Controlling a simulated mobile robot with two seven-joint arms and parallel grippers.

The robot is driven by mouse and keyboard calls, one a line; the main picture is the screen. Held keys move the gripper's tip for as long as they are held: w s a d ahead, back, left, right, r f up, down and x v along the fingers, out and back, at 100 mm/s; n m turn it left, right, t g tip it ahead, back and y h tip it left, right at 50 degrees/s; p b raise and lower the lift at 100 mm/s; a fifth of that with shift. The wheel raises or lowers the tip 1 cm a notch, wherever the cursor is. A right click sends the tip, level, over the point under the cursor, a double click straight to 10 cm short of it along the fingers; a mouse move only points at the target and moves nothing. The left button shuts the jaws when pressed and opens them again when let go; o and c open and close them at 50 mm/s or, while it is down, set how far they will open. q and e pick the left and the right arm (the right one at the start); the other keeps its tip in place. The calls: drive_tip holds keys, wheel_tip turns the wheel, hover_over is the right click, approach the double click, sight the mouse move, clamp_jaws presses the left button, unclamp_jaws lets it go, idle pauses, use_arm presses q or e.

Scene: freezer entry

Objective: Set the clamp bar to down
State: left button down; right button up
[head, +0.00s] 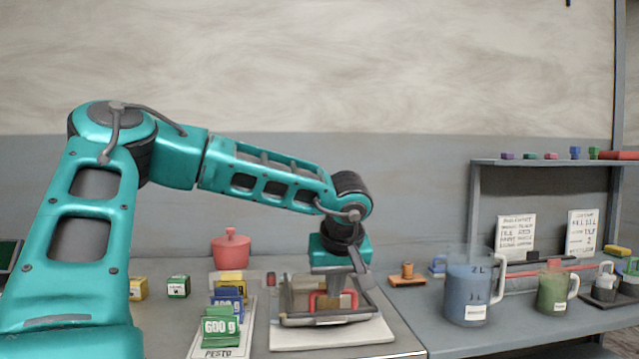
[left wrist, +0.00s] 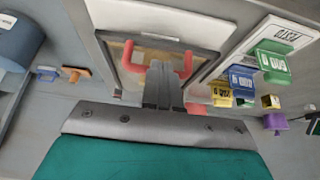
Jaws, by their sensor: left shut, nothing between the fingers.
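The clamp bar (head: 313,301) looks like a red U-shaped bar on a grey-framed device (head: 300,320) standing on a white board. In the left wrist view the red bar (left wrist: 186,66) shows on both sides of my fingers; its middle is hidden behind them. I cannot tell its exact angle. My left gripper (head: 342,285) points down over the device, right at the bar. In the left wrist view its fingers (left wrist: 160,72) are together with nothing between them. I cannot tell whether they touch the bar. My right gripper is not in view.
Left of the device are a green 600 g block (head: 220,327) and other coloured blocks on a PESTO card. A red pot (head: 230,250) stands behind. To the right are a blue jug (head: 468,290), a green jug (head: 553,290) and a shelf (head: 545,162).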

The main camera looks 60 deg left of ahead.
use_arm(q)
drive_tip(key=shift+s+d+f+b, duration=0.1)
drive_tip(key=shift+d+f+b, duration=0.15)
drive_tip(key=shift+f, duration=0.6)
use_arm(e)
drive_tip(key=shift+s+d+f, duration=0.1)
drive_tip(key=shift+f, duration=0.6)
use_arm(q)
drive_tip(key=shift+s+f, duration=0.1)
